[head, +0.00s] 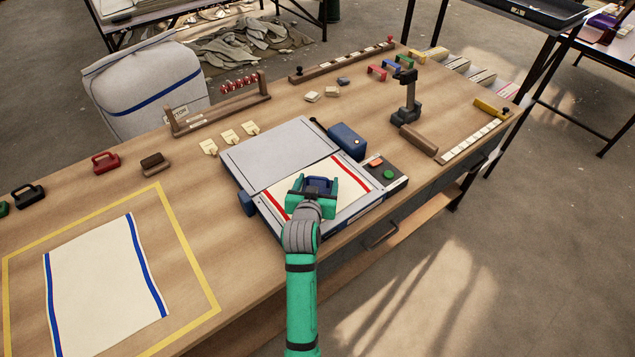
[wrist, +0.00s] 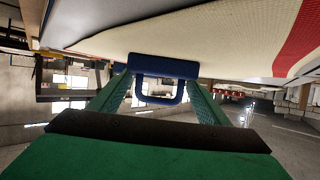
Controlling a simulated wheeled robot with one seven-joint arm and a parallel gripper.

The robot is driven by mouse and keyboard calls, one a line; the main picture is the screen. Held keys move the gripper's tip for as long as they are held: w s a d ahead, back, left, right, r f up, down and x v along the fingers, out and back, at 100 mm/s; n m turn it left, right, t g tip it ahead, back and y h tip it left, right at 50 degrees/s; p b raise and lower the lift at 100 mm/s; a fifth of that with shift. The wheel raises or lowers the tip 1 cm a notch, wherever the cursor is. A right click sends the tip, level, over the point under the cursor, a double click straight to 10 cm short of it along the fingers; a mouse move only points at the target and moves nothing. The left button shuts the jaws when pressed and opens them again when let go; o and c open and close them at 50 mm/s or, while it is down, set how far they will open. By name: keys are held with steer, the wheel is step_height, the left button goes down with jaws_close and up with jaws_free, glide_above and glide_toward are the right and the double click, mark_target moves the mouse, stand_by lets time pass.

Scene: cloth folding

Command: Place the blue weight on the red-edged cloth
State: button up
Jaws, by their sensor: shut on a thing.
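My gripper (head: 318,188) is shut on the blue weight (head: 320,183) and holds it over the red-edged cloth. The wrist view shows both fingers on the handle of the blue weight (wrist: 165,67). The red-edged cloth (head: 347,190) is cream with red stripes and lies flat on the grey folding board's front panel. In the wrist view the cloth (wrist: 225,30) fills the top, close against the weight's base. I cannot tell whether the base touches it. My gripper hides part of the cloth.
The grey board (head: 275,150) has a bare rear panel, a blue box (head: 347,140) and a button panel (head: 386,173) beside it. A blue-edged cloth (head: 105,280) lies inside a yellow outline at left. Red (head: 106,162) and black (head: 27,195) weights stand behind it.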

steer(key=shift+s+f, duration=0.1)
steer(key=shift+f, duration=0.65)
steer(key=shift+c, duration=0.7)
steer(key=o, duration=2)
steer(key=shift+a+f, duration=0.1)
steer(key=shift+o, duration=0.2)
steer(key=shift+d+r, duration=0.2)
steer(key=shift+a+r, duration=0.1)
steer(key=shift+r, duration=0.35)
steer(key=v, duration=1.2)
steer(key=shift+r, duration=0.3)
